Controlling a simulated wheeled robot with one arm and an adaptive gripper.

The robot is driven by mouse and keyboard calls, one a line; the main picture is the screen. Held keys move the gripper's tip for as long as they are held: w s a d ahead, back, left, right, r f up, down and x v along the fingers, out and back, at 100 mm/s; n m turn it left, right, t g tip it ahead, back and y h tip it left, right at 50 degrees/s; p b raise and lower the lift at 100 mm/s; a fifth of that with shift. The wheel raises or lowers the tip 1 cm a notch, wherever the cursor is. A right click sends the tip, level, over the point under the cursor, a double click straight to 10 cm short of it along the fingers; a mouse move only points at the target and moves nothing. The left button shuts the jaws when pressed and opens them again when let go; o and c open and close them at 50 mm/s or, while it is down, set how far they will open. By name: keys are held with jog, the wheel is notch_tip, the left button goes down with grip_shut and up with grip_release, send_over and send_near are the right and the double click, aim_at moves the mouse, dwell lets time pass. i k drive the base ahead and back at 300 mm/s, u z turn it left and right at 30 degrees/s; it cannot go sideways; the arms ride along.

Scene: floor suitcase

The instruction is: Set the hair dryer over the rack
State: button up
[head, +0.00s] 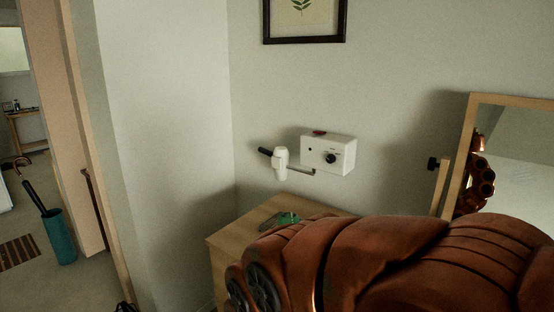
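A white hair dryer (280,162) with a dark handle pointing left is by the wall, just left of a white wall box (328,155). A thin dark bracket (301,171), perhaps the rack, runs from under the box towards the dryer. I cannot tell whether the dryer rests on it or is only beside it. My orange-brown arm fills the lower right in front of the wall. My gripper cannot be made out in this view, so what it holds is hidden.
A wooden cabinet (228,243) stands below the dryer, with a small green object (287,218) on top. A wood-framed mirror (515,150) stands at right, reflecting my arm. A doorway at left opens onto a room with a teal umbrella stand (60,240).

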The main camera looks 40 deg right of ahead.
aim_at(279, 156)
jog(key=z, duration=0.15)
jog(key=i, duration=1.1)
jog(key=u, duration=0.65)
